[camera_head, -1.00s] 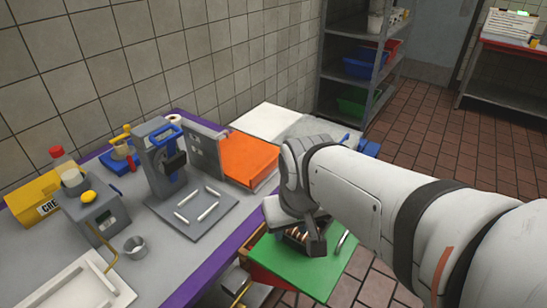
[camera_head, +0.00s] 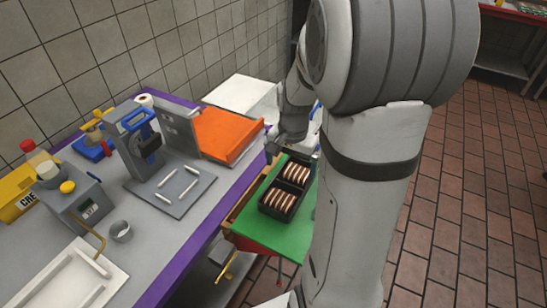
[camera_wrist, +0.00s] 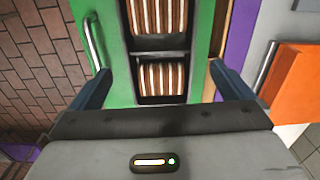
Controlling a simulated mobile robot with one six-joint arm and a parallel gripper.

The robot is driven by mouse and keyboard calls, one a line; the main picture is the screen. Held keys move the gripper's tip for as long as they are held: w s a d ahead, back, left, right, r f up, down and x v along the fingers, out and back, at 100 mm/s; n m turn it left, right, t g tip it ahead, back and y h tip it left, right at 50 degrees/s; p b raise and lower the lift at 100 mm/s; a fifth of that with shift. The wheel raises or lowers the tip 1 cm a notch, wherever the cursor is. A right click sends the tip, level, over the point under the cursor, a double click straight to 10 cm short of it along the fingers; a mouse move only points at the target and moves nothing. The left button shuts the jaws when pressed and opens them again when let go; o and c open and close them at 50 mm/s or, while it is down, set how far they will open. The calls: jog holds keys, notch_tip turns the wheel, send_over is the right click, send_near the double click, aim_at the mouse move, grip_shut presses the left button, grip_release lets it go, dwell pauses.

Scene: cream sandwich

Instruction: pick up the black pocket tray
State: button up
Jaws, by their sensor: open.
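The black pocket tray (camera_head: 266,207) lies on a green board (camera_head: 299,228) in the head view. It has two pockets, each holding a row of brown-and-cream sandwich cookies (camera_head: 280,201). My gripper (camera_head: 277,146) is at the tray's far end, partly hidden by my arm. In the wrist view the tray (camera_wrist: 160,53) lies between the two dark fingers of my gripper (camera_wrist: 160,88). The fingers are apart, with green board showing between the left finger and the tray. I cannot tell their height above the tray.
A metal handle (camera_wrist: 94,42) stands on the green board beside the tray. A grey purple-edged counter (camera_head: 150,262) runs along the left, with an orange tray (camera_head: 226,133), a grey press (camera_head: 137,160) and a grey dispenser (camera_head: 80,208). Tiled floor (camera_head: 460,230) lies open to the right.

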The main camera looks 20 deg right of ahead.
aim_at(289, 184)
jog(key=shift+w+d+f+m, duration=0.1)
jog(key=shift+d+f+m, duration=0.2)
jog(key=shift+d+f, duration=0.05)
jog(key=f, duration=0.7)
jog(key=shift+w+a+f+p, duration=0.1)
jog(key=shift+a+f+p, duration=0.1)
jog(key=shift+f+p, duration=0.2)
jog(key=shift+r, duration=0.1)
jog(key=c, duration=0.8)
